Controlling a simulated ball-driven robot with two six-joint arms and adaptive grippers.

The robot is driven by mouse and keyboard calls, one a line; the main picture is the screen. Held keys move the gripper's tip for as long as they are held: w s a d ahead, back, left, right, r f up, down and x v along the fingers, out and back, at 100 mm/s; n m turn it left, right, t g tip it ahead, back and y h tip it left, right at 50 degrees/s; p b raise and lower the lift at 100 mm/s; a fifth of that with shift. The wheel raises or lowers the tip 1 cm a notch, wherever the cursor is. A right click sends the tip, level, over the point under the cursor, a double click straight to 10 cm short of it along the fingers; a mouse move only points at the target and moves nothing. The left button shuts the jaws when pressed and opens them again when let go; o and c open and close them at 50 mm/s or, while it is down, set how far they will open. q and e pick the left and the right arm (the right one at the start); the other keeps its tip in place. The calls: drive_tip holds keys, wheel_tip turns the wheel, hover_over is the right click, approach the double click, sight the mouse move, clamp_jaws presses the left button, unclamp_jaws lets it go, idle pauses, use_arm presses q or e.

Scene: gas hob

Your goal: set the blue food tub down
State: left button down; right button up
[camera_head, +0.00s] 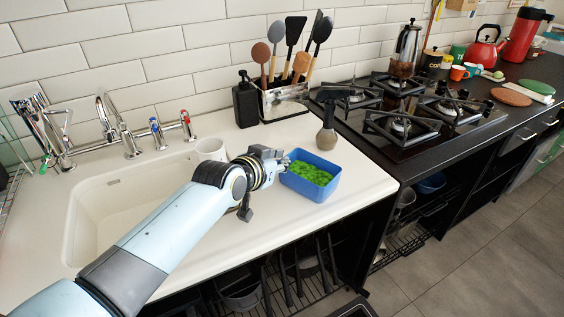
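The blue food tub (313,190) is at the front right of the white worktop, close to its edge, with bright green food inside. It looks level; I cannot tell whether its base touches the worktop. My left gripper (284,160) is at the tub's left back corner, with its fingertips by the rim. The fingers are small and partly hidden, so I cannot tell whether they are closed on the rim. My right gripper is not in view.
A dark-topped object with a brownish base (326,138) stands right behind the tub. A white mug (211,149) and the sink (90,215) lie left. The utensil holder (285,101) and black bottle (245,103) stand behind. The gas hob (405,155) is right.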

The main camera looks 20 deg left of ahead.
use_arm(q)
drive_tip(key=shift+f, duration=0.25)
drive_tip(key=c, duration=1.9)
unclamp_jaws()
drive_tip(key=shift+w+f, duration=0.1)
drive_tip(key=shift+c, duration=0.2)
drive_tip(key=o, duration=0.5)
drive_tip(key=shift+c, duration=0.2)
drive_tip(key=shift+r, duration=0.35)
drive_tip(key=p+v, duration=0.1)
drive_tip(key=v, duration=1.1)
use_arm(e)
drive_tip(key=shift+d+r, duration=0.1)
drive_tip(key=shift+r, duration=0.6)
use_arm(q)
drive_tip(key=shift+f, duration=0.1)
